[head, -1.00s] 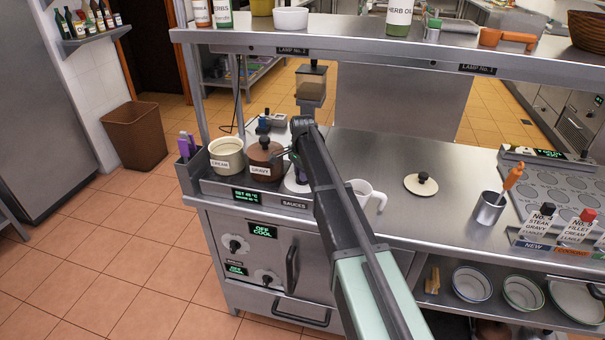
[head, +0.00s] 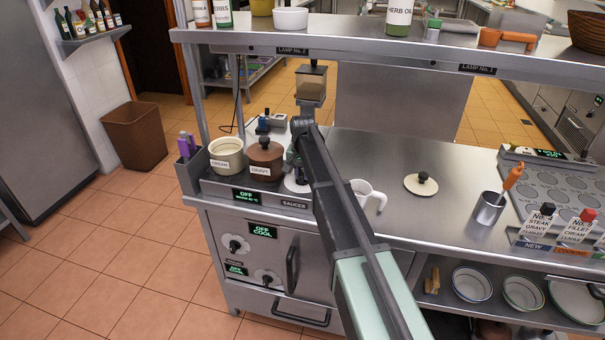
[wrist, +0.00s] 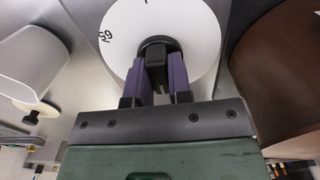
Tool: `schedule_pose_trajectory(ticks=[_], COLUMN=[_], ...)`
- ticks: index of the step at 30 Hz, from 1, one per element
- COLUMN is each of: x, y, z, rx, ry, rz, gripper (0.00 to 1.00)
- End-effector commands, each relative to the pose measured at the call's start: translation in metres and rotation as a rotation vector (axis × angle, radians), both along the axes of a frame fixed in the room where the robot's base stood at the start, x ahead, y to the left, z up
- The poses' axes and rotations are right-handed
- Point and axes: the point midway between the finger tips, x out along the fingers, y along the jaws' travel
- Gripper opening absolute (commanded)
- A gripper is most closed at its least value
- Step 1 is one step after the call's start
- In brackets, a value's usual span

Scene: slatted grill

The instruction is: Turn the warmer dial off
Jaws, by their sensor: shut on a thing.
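The warmer dial is a white disc with a black knob (wrist: 156,50) at its centre, and it fills the top of the wrist view. Its scale (wrist: 120,22) shows the number 65 at the left. In the head view the dial's white edge (head: 293,184) shows beside the gravy pot, partly hidden by my arm. The warmer display (head: 247,197) reads OFF on its top line. My gripper (wrist: 160,75) is shut on the black knob, with one purple finger on each side. In the head view my arm hides most of the fingers.
The brown gravy pot (head: 265,160) and the cream pot (head: 227,157) stand left of the dial. A white jug (head: 366,196) stands to its right. The lamp shelf (head: 330,48) runs above the counter. A loose lid (head: 421,184) lies farther right.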

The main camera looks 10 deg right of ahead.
Motion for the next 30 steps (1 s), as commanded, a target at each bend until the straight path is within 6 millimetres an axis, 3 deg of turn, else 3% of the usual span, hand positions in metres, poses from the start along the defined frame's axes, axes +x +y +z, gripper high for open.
schedule_pose_trajectory(ticks=[16,17,21,30], x=[-0.0013,-0.0013,-0.0010,-0.0004], y=[0.0001,0.0001,0.0001,0.0000], z=[-0.0006,-0.0006,-0.0005,0.0026], rx=[0.000,0.000,0.000,0.000], ry=[0.002,0.002,0.001,0.001], rz=[0.028,0.028,0.027,0.026], gripper=[0.00,0.24,0.45,0.45])
